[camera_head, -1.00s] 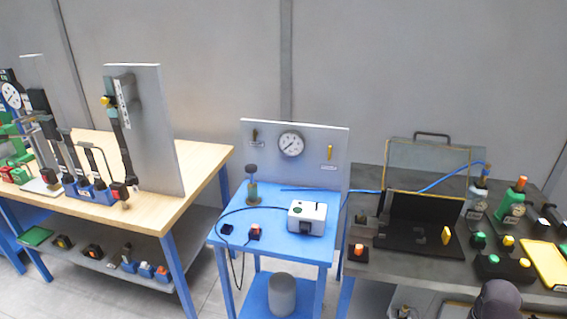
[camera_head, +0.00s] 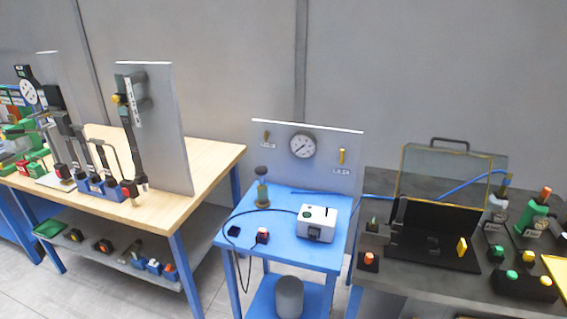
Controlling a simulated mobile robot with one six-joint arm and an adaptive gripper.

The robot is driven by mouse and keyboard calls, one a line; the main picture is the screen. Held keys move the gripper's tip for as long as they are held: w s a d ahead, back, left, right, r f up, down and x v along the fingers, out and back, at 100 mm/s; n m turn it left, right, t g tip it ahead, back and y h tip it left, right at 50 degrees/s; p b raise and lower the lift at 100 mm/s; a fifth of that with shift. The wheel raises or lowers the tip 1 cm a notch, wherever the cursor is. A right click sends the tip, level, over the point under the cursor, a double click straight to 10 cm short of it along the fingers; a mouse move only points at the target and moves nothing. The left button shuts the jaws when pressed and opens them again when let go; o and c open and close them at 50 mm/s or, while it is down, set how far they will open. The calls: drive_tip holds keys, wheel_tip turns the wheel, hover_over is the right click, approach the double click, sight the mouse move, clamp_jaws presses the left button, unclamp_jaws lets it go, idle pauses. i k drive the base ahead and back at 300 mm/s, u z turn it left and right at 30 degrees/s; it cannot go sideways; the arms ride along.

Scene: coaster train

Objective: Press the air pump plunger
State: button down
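What looks like the air pump (camera_head: 262,193) stands upright on the left part of the small blue table (camera_head: 238,213). It has a short brass-coloured body. Its plunger (camera_head: 264,172) is a thin rod with a dark round knob on top, and the knob stands clear above the body. Nothing touches it. My gripper is not in view.
Behind stands a grey panel with a gauge (camera_head: 302,145). A wooden bench (camera_head: 205,160) is on the left, a dark bench (camera_head: 420,275) on the right. Cables cross the blue table.

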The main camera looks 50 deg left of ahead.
sight(261, 170)
drive_tip(key=z, duration=1.5)
drive_tip(key=k, duration=1.3)
drive_tip(key=u, duration=1.55)
